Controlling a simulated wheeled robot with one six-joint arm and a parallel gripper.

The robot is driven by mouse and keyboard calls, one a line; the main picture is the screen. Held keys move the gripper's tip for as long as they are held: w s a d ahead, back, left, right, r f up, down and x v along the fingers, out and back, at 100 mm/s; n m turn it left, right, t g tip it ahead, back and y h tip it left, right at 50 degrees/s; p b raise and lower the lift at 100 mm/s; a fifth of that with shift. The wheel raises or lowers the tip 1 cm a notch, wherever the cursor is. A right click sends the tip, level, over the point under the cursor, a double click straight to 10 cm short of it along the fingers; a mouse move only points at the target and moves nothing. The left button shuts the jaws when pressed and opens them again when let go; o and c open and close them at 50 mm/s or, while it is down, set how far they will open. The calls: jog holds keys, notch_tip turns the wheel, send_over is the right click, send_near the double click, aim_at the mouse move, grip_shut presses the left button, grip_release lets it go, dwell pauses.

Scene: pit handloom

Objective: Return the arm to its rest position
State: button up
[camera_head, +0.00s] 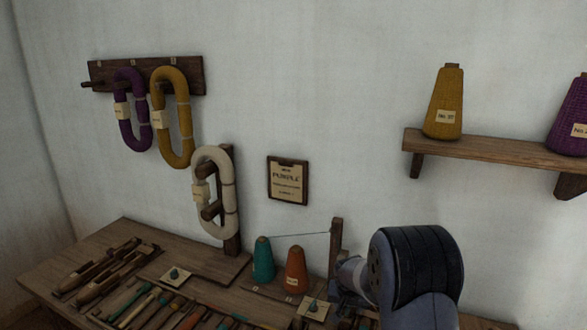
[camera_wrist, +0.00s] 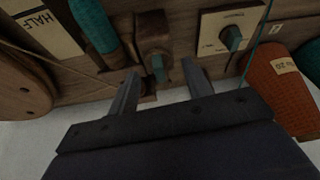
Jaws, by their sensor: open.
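My gripper (camera_wrist: 160,70) is open in the wrist view, with its two dark fingers apart. A small teal knob (camera_wrist: 158,66) on a wooden block shows between the fingertips; I cannot tell how far off it is, and nothing is seen gripped.
The bench (camera_head: 200,262) holds tools, a teal cone (camera_head: 262,262) and an orange cone (camera_head: 295,272), close right of my fingers in the wrist view (camera_wrist: 272,92). A thread runs to a post (camera_head: 336,245). A shelf (camera_head: 490,148) bears cones. Yarn hanks hang left.

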jog(key=shift+m+h, duration=0.3)
jog(key=shift+m, duration=0.3)
jog(key=shift+s+a+r, duration=0.1)
jog(key=shift+s+r, duration=0.05)
jog(key=shift+r, duration=0.25)
